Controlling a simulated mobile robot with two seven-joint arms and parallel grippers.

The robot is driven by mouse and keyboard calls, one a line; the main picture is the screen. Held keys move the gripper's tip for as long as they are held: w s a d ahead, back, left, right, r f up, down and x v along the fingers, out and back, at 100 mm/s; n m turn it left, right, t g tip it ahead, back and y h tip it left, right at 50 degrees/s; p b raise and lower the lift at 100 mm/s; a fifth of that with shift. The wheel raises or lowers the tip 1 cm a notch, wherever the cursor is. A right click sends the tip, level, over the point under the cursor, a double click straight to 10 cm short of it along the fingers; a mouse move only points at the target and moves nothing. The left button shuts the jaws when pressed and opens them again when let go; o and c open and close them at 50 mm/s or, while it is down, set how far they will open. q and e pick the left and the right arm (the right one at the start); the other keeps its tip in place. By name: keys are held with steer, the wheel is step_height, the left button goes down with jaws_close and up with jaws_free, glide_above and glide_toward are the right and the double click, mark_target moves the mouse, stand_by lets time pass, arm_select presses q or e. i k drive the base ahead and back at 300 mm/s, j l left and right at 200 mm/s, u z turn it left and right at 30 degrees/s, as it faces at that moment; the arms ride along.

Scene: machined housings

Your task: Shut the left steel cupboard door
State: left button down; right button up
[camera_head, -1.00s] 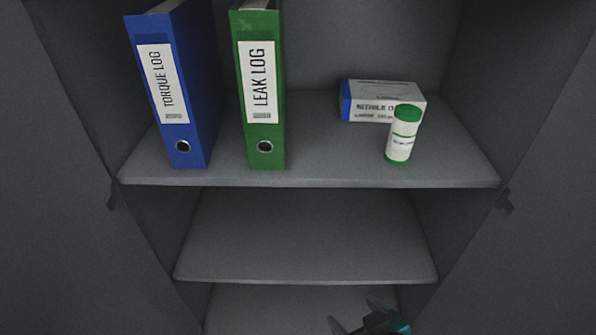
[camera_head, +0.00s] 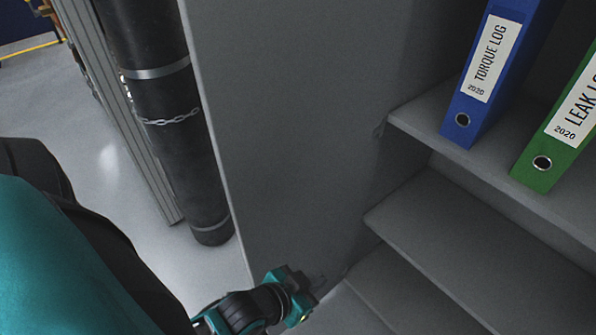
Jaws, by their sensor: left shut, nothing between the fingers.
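The left steel cupboard door (camera_head: 295,120) is a plain dark grey panel standing open. Its free edge is on the left and its hinge side meets the cupboard near the shelves. I see its inner face. My left gripper (camera_head: 316,279) is at the bottom of the view, in front of the lower part of this door. It is shut and empty. Whether it touches the door I cannot tell. My right gripper is not in view.
The cupboard's upper shelf (camera_head: 408,118) holds a blue binder (camera_head: 487,70) and a green binder (camera_head: 560,130). A lower shelf (camera_head: 430,225) is bare. Left of the door stands a black cylinder (camera_head: 165,110) with a chain. Pale floor (camera_head: 95,150) lies beyond.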

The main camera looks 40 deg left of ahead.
mark_target(296, 96)
steer(key=k+j+z, duration=0.25)
steer(key=k+j, duration=0.35)
steer(key=k+j+z, duration=0.1)
steer(key=j, duration=0.2)
steer(key=k+j+z, duration=0.2)
steer(key=j, duration=0.35)
steer(key=k+j+z, duration=0.1)
steer(key=j+z, duration=0.15)
steer(key=j, duration=0.65)
steer(key=i+j, duration=0.1)
steer(key=j, duration=0.2)
steer(key=j+z, duration=0.1)
steer(key=j, duration=0.2)
steer(key=i, duration=0.05)
